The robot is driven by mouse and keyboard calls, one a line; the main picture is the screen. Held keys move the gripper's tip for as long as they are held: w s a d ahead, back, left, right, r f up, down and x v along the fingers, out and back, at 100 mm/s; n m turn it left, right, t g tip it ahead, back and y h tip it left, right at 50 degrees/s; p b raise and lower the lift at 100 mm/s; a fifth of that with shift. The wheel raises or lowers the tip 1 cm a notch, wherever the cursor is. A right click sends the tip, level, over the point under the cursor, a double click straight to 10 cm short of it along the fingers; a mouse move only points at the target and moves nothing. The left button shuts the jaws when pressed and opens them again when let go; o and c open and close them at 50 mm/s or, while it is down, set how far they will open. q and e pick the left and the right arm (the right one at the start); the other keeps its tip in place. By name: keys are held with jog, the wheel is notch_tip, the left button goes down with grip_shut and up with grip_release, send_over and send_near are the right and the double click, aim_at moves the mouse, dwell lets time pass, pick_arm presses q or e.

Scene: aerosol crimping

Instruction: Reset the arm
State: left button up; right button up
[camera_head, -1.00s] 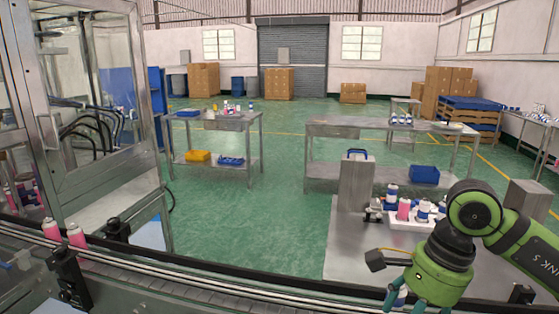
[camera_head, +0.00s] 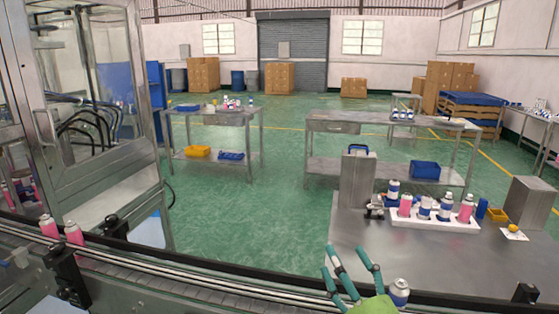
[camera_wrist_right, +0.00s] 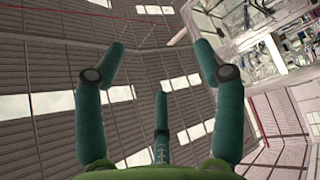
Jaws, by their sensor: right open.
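My right gripper (camera_head: 345,257) is at the bottom of the head view, with its teal fingers spread and pointing up. It is open and empty. A white and blue aerosol can (camera_head: 399,292) stands just right of the gripper, partly cut off by the picture's lower edge. I cannot tell whether they touch. My left gripper is not in view.
A white rack (camera_head: 470,228) holds several pink and blue cans on the steel table (camera_head: 390,255). A conveyor rail (camera_head: 180,262) runs along the front, with two pink cans (camera_head: 74,233) at left by the glazed machine (camera_head: 85,190).

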jog(key=s+d+f+m+g+h, duration=0.1)
jog(key=d+f+m+g+h, duration=0.1)
jog(key=d+f+m+h, duration=0.3)
jog(key=s+d+f+m+g+h, duration=0.1)
jog(key=f+m+g, duration=0.15)
jog(key=f, duration=0.55)
jog(key=s+d+f+m+g, duration=0.3)
jog(key=s+f+m+g, duration=0.7)
jog(key=s+f, duration=1.05)
jog(key=s+f+n+g, duration=0.1)
jog(key=s+f+g, duration=0.1)
jog(key=f, duration=0.9)
jog(key=s+f+n+g, duration=0.2)
jog(key=f, duration=0.9)
jog(key=s+d+f+h, duration=0.1)
jog(key=s+d+f, duration=0.1)
jog(key=s+f, duration=1.3)
jog(key=shift+s+d+g+b, duration=0.2)
jog(key=shift+s+g+b, duration=0.15)
jog(key=shift+s+g, duration=0.1)
